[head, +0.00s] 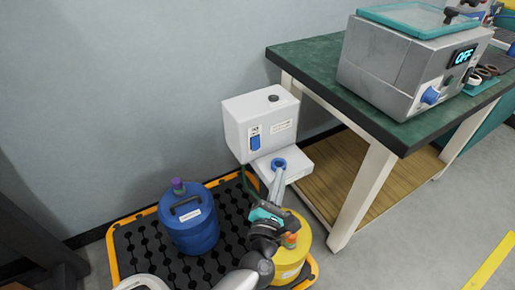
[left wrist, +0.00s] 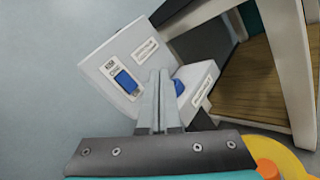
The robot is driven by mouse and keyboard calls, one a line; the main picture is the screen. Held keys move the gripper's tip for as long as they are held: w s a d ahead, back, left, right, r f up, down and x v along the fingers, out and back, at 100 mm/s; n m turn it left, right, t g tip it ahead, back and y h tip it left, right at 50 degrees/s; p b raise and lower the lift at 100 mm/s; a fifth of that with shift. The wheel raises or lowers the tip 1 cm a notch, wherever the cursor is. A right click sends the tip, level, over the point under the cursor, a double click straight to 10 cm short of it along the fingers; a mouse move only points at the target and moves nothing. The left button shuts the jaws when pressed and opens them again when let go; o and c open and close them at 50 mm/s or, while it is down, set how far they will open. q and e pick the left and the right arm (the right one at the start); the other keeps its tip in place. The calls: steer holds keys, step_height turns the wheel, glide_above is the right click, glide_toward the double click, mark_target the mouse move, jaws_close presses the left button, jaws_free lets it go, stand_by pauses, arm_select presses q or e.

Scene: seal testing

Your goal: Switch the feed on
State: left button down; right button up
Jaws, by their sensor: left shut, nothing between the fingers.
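A white wall box (head: 262,122) with a dark cap on top carries a blue rocker switch (head: 255,142) on its front. In the left wrist view the switch (left wrist: 126,82) sits under a small printed label, left of my fingers. I cannot tell which way the rocker is set. My left gripper (head: 279,174) is shut and empty, its fingertips pointing up just below the box and beside a blue ring-shaped part (head: 279,163) on the white lower unit. In the left wrist view the fingertips (left wrist: 160,73) appear right of the switch; contact is not visible. My right gripper is out of view.
A blue canister (head: 189,226) and a yellow canister (head: 291,262) stand on a black pallet with an orange rim (head: 112,243). A green-topped bench (head: 318,62) at the right bears a grey machine (head: 385,66) whose display reads OFF. Bare wall lies left of the box.

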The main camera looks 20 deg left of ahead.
mark_target(256, 143)
arm_select(q)
steer(key=w+a+f+b, duration=0.1)
steer(key=w+a+b, duration=0.1)
steer(key=w+a, duration=0.4)
steer(key=shift+a, duration=0.15)
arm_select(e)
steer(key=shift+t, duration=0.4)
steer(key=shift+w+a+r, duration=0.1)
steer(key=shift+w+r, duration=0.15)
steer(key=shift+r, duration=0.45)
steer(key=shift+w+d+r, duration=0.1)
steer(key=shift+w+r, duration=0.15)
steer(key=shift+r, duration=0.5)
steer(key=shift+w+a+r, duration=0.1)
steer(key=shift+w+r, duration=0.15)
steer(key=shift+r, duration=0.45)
arm_select(q)
steer(key=shift+f, duration=0.1)
steer(key=shift+w, duration=0.2)
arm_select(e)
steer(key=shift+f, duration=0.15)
arm_select(q)
steer(key=shift+w+a, duration=0.2)
steer(key=shift+a, duration=0.05)
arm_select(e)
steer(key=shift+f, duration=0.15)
